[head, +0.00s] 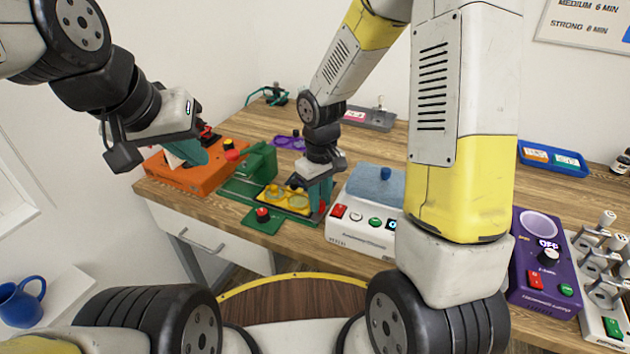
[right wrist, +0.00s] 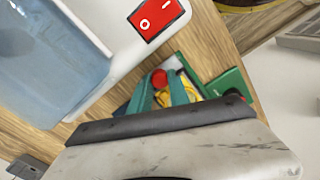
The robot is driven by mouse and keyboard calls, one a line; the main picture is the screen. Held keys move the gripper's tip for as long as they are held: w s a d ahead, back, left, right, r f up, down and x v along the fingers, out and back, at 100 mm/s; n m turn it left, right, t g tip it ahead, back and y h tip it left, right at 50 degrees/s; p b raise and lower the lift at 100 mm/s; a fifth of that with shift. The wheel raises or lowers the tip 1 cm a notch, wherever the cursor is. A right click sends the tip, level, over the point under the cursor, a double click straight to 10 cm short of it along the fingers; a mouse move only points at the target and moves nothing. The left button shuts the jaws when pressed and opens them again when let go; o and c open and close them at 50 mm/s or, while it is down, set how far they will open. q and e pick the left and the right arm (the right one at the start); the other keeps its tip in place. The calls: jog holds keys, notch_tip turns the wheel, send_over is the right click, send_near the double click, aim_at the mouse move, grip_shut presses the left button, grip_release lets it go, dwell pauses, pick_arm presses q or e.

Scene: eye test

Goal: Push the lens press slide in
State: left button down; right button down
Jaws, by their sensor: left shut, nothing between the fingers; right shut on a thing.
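The lens press (head: 258,165) is a green machine on the wooden bench. Its slide (head: 291,201) sticks out to the right of the press body and carries yellow round lens holders. A small green box with a red button (head: 263,214) stands in front. My right gripper (head: 319,200) is over the slide's right end, its teal fingers pointing down. In the right wrist view the fingers are shut on a red knob (right wrist: 160,78), with a bit of yellow beside it. My left gripper (head: 187,153) is shut and empty, over an orange device.
The orange device (head: 180,176) is left of the press. A purple control box (head: 541,260) is further right. Purple glasses frames (head: 288,142) lie behind the press.

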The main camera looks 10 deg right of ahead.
aim_at(288, 199)
jog(key=shift+w, duration=0.1)
dwell(0.3)
jog(key=w+a, duration=0.1)
jog(key=a, duration=0.1)
jog(key=w+a, duration=0.2)
jog(key=a, duration=0.1)
jog(key=w+a, duration=0.1)
jog(key=a, duration=0.1)
jog(key=shift+w+a+r, duration=0.1)
jog(key=shift+w+a, duration=0.15)
jog(key=shift+a, duration=0.15)
jog(key=c, duration=1.2)
grip_release()
jog(key=shift+a, duration=0.1)
jog(key=shift+c, duration=0.2)
notch_tip(288, 199, up, 8)
